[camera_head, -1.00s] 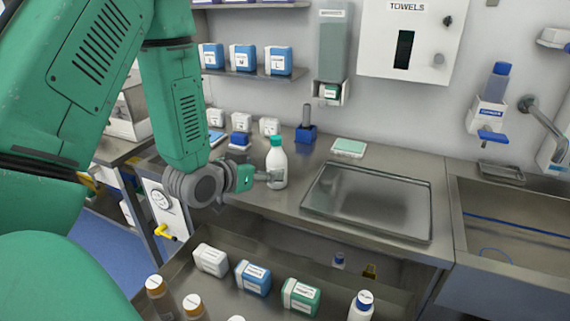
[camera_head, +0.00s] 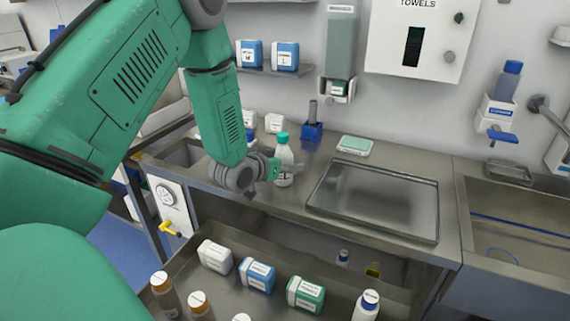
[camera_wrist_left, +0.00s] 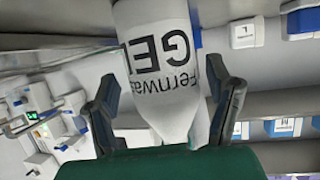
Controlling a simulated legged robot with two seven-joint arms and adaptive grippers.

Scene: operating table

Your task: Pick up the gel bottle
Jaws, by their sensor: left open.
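The gel bottle (camera_head: 284,154) is white with a green cap and stands upright on the steel counter. My left gripper (camera_head: 291,171) is at the bottle's lower body, coming in from the left, with a finger reaching across it. In the left wrist view the bottle (camera_wrist_left: 160,50) is large and close, with "GEL" lettering, and lies between the two spread dark fingers of the left gripper (camera_wrist_left: 166,95). The left gripper is open, with a gap visible at the left finger. My right gripper is not in view.
A steel tray (camera_head: 318,205) lies on the counter right of the bottle. A blue holder (camera_head: 312,132) and a green-topped box (camera_head: 354,145) stand behind. A lower trolley (camera_head: 190,272) in front carries several boxes and bottles. A sink (camera_head: 520,215) is at the right.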

